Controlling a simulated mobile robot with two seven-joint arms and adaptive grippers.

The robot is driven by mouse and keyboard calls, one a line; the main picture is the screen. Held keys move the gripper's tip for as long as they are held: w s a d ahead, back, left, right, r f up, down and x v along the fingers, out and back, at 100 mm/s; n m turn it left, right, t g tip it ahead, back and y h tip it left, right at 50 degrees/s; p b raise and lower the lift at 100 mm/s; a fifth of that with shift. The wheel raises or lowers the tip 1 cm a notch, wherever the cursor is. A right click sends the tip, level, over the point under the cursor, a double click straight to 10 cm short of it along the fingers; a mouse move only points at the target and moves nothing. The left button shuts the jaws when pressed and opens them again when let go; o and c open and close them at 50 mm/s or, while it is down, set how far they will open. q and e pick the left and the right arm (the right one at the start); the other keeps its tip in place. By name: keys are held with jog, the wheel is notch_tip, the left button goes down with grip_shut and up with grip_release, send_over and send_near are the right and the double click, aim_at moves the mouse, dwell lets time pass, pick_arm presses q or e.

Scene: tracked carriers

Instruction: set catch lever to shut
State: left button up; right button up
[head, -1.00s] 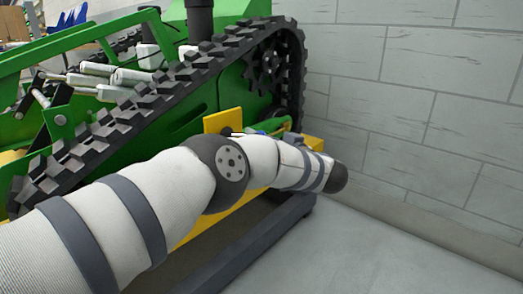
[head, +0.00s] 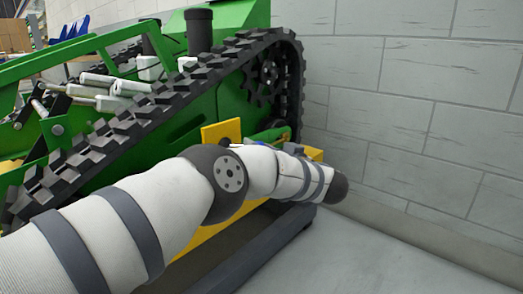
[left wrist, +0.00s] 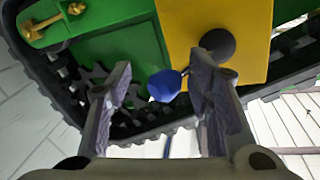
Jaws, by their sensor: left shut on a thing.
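A blue knob (left wrist: 165,86) on a short thin stem shows between the fingers in the left wrist view. I take it as the catch lever, in front of a green panel and a yellow plate (left wrist: 255,40). The right finger overlaps the stem, so the exact contact is not clear. My right gripper is not in view.
The green tracked carrier (head: 225,100) fills the left and middle, with its black track (head: 170,100) sloping above my arm. A black ball (left wrist: 218,43) sits by the yellow plate. A grey block wall (head: 410,110) stands at right. The floor (head: 400,250) at lower right is clear.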

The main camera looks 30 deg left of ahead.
pick_arm(q)
jog(key=shift+a+r, duration=0.45)
jog(key=shift+r, duration=0.2)
jog(key=f+v, duration=0.1)
jog(key=v, duration=1.1)
jog(key=shift+d, duration=0.4)
jog(key=shift+s+f, duration=0.1)
jog(key=shift+f, duration=0.1)
